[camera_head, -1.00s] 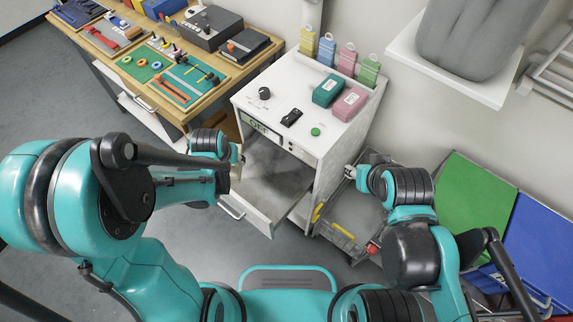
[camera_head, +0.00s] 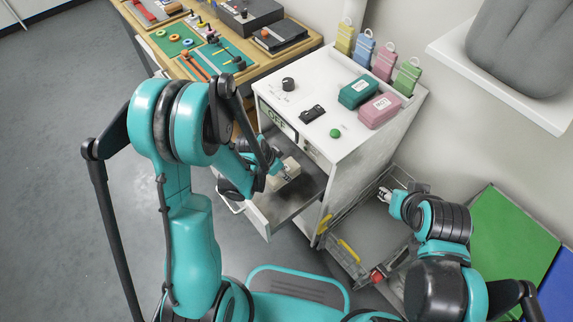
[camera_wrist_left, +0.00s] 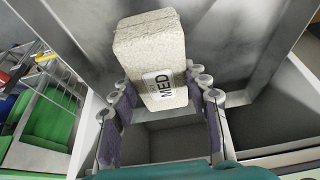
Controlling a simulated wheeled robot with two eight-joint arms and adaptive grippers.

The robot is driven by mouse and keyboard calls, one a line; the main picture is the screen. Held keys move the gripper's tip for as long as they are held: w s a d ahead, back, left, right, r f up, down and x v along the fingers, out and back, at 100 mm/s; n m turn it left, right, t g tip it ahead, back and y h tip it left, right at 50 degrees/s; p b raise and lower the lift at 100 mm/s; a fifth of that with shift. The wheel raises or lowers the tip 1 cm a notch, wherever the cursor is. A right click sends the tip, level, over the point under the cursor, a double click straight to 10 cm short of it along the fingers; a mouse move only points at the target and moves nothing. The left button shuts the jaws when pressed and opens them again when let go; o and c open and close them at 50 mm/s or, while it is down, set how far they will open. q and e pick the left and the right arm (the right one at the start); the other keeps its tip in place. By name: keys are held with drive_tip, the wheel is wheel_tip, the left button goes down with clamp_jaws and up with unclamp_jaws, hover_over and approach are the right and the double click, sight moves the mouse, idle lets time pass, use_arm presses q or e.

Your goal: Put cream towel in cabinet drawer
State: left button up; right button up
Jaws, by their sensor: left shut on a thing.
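The cream towel (camera_head: 291,167) is a folded block, held over the open cabinet drawer (camera_head: 292,208). In the left wrist view the towel (camera_wrist_left: 148,42) carries a white MED label and stands between the finger pads. My left gripper (camera_head: 283,174) is shut on it; it also shows in the left wrist view (camera_wrist_left: 163,92). Grey drawer compartments (camera_wrist_left: 165,142) lie below the towel there. My left arm hides part of the drawer. My right gripper (camera_head: 384,194) is above the wire basket, right of the cabinet; its finger opening is too small to judge.
The white cabinet (camera_head: 370,145) carries a knob, a green button, and teal and pink boxes (camera_head: 379,110). A wire basket (camera_head: 358,235) stands beside it. A workbench with tools (camera_head: 205,55) is at the back left. A wall shelf (camera_head: 500,88) holds a grey bundle.

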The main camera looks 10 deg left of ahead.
sight(287, 161)
use_arm(q)
drive_tip(key=w, duration=0.1)
drive_tip(key=w+f, duration=0.2)
drive_tip(key=shift+w+d+b, duration=0.15)
drive_tip(key=shift+w+b, duration=0.1)
drive_tip(key=shift+b, duration=0.15)
drive_tip(key=w+f+b, duration=0.1)
drive_tip(key=w+f, duration=0.1)
drive_tip(key=w, duration=0.1)
drive_tip(key=shift+w+d+f+b, duration=0.15)
drive_tip(key=shift+w+f+b, duration=0.15)
drive_tip(key=shift+b, duration=0.1)
drive_tip(key=shift+s+r, duration=0.1)
drive_tip(key=shift+r, duration=0.05)
drive_tip(key=o, duration=1.2)
drive_tip(key=shift+o, duration=0.2)
